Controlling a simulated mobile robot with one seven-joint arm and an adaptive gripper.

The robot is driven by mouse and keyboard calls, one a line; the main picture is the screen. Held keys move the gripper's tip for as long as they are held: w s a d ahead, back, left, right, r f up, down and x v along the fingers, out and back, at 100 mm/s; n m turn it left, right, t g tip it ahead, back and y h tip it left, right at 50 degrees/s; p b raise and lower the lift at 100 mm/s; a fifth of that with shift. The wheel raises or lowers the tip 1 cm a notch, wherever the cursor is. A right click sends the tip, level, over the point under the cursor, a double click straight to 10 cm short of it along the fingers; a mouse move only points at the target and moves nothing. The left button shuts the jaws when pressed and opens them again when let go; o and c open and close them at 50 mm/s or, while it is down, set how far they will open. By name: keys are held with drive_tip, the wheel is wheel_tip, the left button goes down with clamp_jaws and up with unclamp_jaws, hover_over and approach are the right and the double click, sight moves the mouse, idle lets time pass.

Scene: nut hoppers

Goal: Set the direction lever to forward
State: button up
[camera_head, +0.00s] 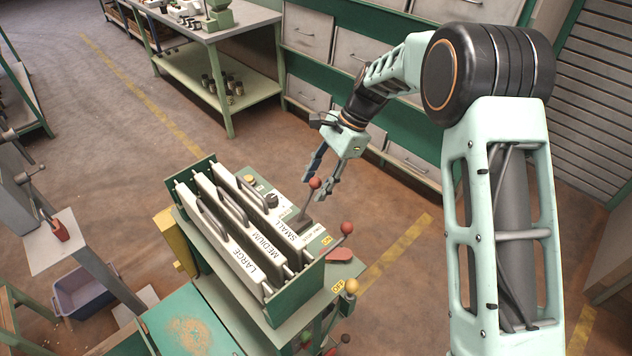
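A green machine (292,317) with three white hoppers marked LARGE, MEDIUM and SMALL stands at the lower middle. A lever with a red ball knob (315,183) rises from a slot in its top panel, beside the SMALL hopper. Small lettering near its base is too small to read, so I cannot tell for sure that it is the direction lever. My gripper (314,190) points down at this knob, fingers apart. The knob shows between the fingertips; I cannot tell whether they touch it. A second red-knobbed lever (346,228) stands to the right, near an ON label.
A yellow-knobbed lever (351,286) by an OFF label is on the machine's right side. A dark knob (271,200) and a yellow button (249,179) sit on the top panel. A green workbench (207,32) and drawers (307,35) stand behind. Floor between is clear.

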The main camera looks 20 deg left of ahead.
drive_tip(key=shift+r, duration=0.15)
drive_tip(key=v, duration=1.1)
drive_tip(key=shift+r, duration=0.35)
drive_tip(key=shift+d, duration=0.1)
